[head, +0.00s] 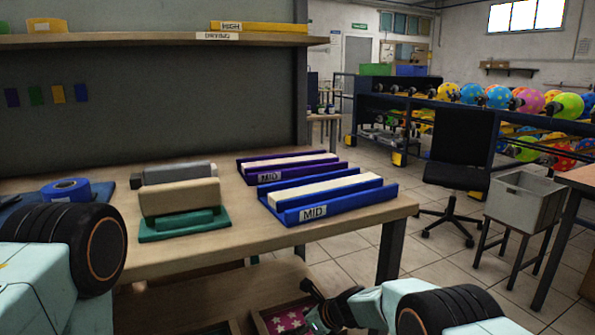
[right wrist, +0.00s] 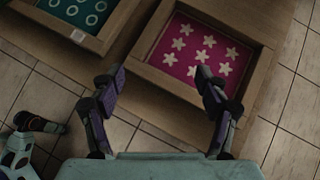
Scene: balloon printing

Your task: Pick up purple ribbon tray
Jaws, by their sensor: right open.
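The purple ribbon tray (head: 302,172) lies on the wooden table, with a pale strip along its middle and a MID label on its front. It is behind the blue MID tray (head: 345,207). My right gripper (head: 325,302) is low in front of the table, below the tabletop and well apart from the purple tray. In the right wrist view the right gripper (right wrist: 158,82) is open and empty, its fingers spread near a drawer with a pink, star-patterned panel (right wrist: 190,52). My left arm comes in at the left, but its gripper is not seen.
A green base with a beige block (head: 180,198) stands left of the trays. A blue tape roll (head: 66,190) is at the table's left. The table edge (head: 250,249) lies between the right gripper and the trays. A chair (head: 460,150) and a grey bin (head: 520,204) stand right.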

